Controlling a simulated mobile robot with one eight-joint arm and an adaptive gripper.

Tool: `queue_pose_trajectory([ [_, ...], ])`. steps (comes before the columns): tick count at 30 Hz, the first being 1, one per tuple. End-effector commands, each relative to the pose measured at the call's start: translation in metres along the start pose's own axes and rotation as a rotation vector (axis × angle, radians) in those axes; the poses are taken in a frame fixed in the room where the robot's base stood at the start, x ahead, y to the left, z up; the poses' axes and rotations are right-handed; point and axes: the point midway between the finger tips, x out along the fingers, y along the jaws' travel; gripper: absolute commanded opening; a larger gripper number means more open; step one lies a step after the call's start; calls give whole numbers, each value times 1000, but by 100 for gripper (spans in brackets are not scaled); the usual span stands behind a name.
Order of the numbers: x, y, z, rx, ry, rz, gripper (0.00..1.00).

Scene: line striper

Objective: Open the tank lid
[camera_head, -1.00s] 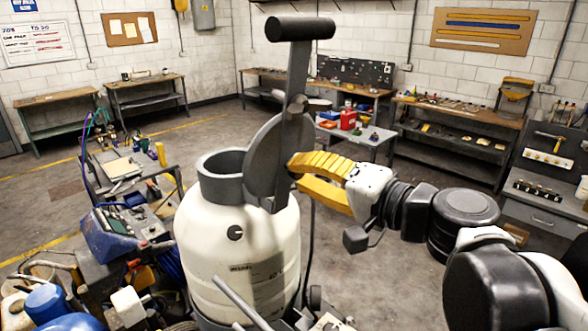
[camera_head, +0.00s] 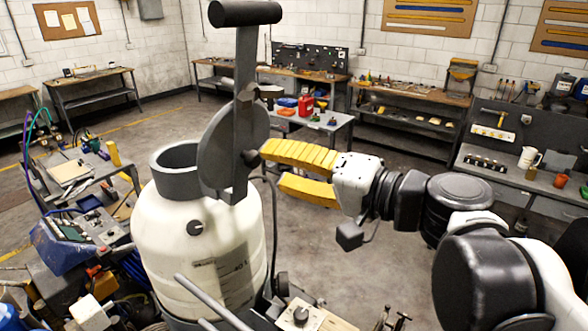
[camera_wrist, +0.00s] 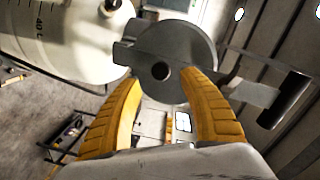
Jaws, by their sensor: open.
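The white tank (camera_head: 200,240) stands at the left of the head view, with a grey neck (camera_head: 172,168) whose mouth shows open at the top. Its round grey lid (camera_head: 218,150) is tilted up on edge at the right side of the neck. A grey bar with a black T-handle (camera_head: 245,13) rises across the lid. My gripper (camera_head: 262,168) has yellow fingers, is open, and is just right of the lid. In the wrist view the lid disc (camera_wrist: 178,50) lies beyond and between the spread fingertips (camera_wrist: 170,85). Whether a finger touches the lid cannot be told.
A cluttered cart with a blue box (camera_head: 75,240) stands left of the tank. Metal bars and a control panel (camera_head: 300,316) are in front. Workbenches (camera_head: 410,120) line the back wall.

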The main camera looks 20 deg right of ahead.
Motion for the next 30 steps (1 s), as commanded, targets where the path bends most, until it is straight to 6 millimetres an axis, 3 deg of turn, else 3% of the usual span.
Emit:
queue_pose_trajectory([
  [6,-39,1,-1,-1,6,3,50],
  [12,-60,1,-1,0,3,2,50],
  [30,-68,0,1,-1,-1,1,50],
])
